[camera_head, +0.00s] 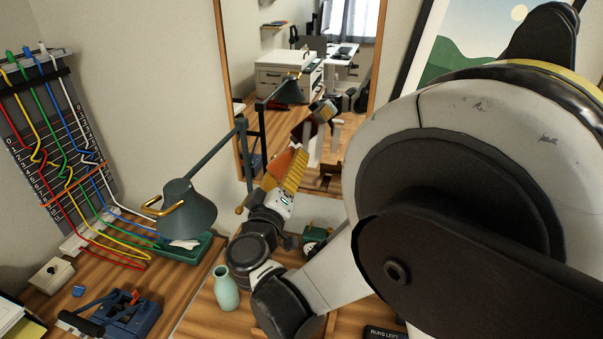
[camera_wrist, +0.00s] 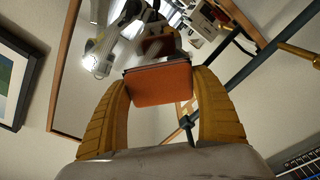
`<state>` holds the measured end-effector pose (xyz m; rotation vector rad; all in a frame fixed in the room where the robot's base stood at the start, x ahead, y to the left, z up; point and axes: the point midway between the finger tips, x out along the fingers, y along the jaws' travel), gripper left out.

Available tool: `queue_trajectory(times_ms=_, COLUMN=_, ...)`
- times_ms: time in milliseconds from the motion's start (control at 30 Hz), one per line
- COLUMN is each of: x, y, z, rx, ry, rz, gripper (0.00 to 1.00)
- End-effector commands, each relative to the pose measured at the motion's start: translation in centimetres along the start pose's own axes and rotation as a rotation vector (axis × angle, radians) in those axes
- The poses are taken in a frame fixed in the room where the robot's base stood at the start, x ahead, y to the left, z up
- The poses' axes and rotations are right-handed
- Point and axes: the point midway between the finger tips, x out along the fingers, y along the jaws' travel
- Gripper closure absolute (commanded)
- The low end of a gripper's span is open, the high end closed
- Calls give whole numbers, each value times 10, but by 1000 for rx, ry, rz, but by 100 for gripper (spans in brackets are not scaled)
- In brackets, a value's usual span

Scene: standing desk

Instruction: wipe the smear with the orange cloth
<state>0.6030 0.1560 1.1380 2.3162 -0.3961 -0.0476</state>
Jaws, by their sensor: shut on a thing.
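My gripper (camera_head: 299,150) is raised above the desk, in front of the mirror (camera_head: 262,67), with its yellow fingers pointing up toward the glass. In the wrist view the gripper (camera_wrist: 160,88) is shut on the orange cloth (camera_wrist: 160,85), a folded, block-like pad held between the fingertips. The mirror's wooden frame also shows in the wrist view (camera_wrist: 66,62). The glass reflects my arm and the room. I cannot tell whether the cloth touches the glass. I cannot make out the smear in either view.
A dark desk lamp (camera_head: 188,208) stands left of my gripper, its arm close to the mirror. A pale green vase (camera_head: 226,289) and a green box (camera_head: 188,247) are below. A cable board (camera_head: 52,145) hangs at left. A framed picture (camera_head: 462,48) is at right.

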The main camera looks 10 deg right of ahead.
Motion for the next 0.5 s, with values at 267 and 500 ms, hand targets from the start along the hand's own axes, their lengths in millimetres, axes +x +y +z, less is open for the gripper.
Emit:
queue_trajectory(times_ms=267, x=26, y=1, z=3, rx=-1, ry=-2, rz=3, gripper=50)
queue_trajectory(times_ms=500, x=49, y=1, z=6, rx=-2, ry=-1, rz=2, gripper=50)
